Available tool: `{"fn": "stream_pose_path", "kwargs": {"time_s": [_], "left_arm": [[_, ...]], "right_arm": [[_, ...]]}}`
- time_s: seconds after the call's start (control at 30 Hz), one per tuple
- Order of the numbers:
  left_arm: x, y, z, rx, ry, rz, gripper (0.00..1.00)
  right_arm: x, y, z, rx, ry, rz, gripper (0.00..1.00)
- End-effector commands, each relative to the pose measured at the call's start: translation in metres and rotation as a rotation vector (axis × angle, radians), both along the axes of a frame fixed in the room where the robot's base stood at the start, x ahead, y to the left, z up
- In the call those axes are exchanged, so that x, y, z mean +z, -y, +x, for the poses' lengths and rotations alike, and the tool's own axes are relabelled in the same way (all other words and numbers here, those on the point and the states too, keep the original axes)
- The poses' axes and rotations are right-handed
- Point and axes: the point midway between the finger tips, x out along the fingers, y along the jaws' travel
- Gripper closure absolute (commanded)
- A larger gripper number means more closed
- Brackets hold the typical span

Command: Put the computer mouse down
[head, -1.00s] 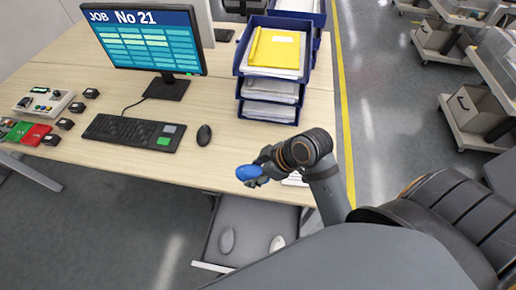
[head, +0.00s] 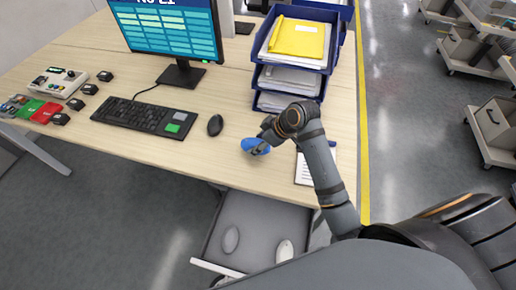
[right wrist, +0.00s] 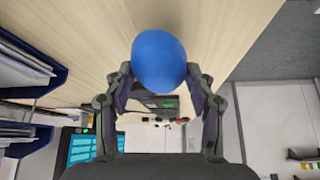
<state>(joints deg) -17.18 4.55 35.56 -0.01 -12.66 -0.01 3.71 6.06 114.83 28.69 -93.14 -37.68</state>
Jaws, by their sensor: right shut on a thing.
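A blue computer mouse (head: 254,147) is in my right gripper (head: 262,146), over the front part of the wooden desk (head: 225,160). In the right wrist view the blue mouse (right wrist: 160,60) sits between the two fingers of my right gripper (right wrist: 162,82), which are shut on it. I cannot tell whether its underside touches the desk. A black mouse (head: 215,125) lies on the desk left of it, beside the keyboard (head: 145,116). My left gripper is not in view.
An open drawer (head: 262,212) below the desk edge holds a grey mouse (head: 231,240) and a white mouse (head: 285,250). A blue tray stack (head: 294,85) stands behind, a monitor (head: 170,32) back left. A notepad (head: 304,170) lies right of my gripper.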

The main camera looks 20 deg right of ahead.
Motion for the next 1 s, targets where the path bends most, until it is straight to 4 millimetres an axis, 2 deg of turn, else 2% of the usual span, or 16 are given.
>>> {"fn": "stream_pose_path", "kwargs": {"time_s": [0.1, 0.33, 0.67, 0.7, 0.87, 1.0], "left_arm": [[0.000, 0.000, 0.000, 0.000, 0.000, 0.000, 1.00], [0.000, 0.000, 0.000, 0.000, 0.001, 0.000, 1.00], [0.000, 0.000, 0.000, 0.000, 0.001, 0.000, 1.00], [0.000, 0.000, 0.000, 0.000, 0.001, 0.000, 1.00], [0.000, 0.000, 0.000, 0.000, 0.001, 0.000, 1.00], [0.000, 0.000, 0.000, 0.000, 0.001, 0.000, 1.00]], "right_arm": [[-0.003, 0.000, 0.003, 0.000, 0.000, 0.000, 0.77], [-0.035, 0.001, 0.005, 0.000, -0.002, 0.000, 0.77], [-0.039, 0.001, 0.005, 0.000, 0.000, 0.000, 0.77], [-0.039, 0.001, 0.005, 0.000, -0.001, -0.001, 0.42], [-0.039, 0.001, 0.005, 0.000, -0.001, -0.001, 0.22], [-0.039, 0.001, 0.005, 0.000, -0.001, -0.001, 0.22]]}}
